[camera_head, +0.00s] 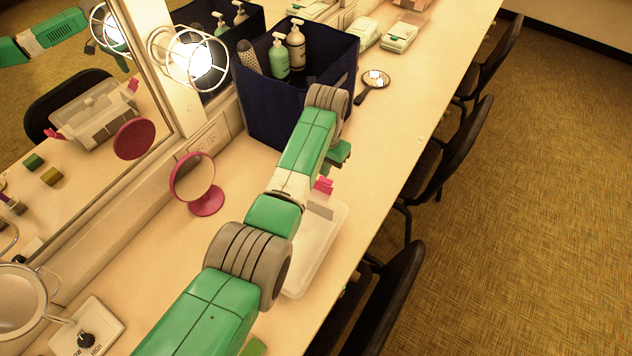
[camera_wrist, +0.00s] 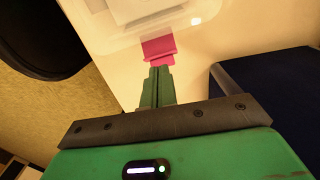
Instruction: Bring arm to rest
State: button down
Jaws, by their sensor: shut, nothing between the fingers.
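My arm reaches over the counter in the head view, and my gripper (camera_head: 340,155) hangs from its far end beside the navy bin. In the wrist view my gripper (camera_wrist: 158,84) has its two green fingers together with nothing between them. A pink latch or clip (camera_wrist: 159,48) on the edge of a translucent white box (camera_wrist: 190,28) shows just beyond the fingertips. I cannot tell whether they touch. In the head view the pink part (camera_head: 323,186) and the white box (camera_head: 318,238) are partly hidden by my arm.
A navy bin (camera_head: 262,110) holding bottles stands close to my gripper. A pink round mirror (camera_head: 207,200) stands left of my arm. Black chairs (camera_head: 445,150) line the counter's right edge. A caged lamp (camera_head: 190,60) is at the wall mirror.

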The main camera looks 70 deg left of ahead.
jog(key=shift+r, duration=0.3)
dwell(0.4)
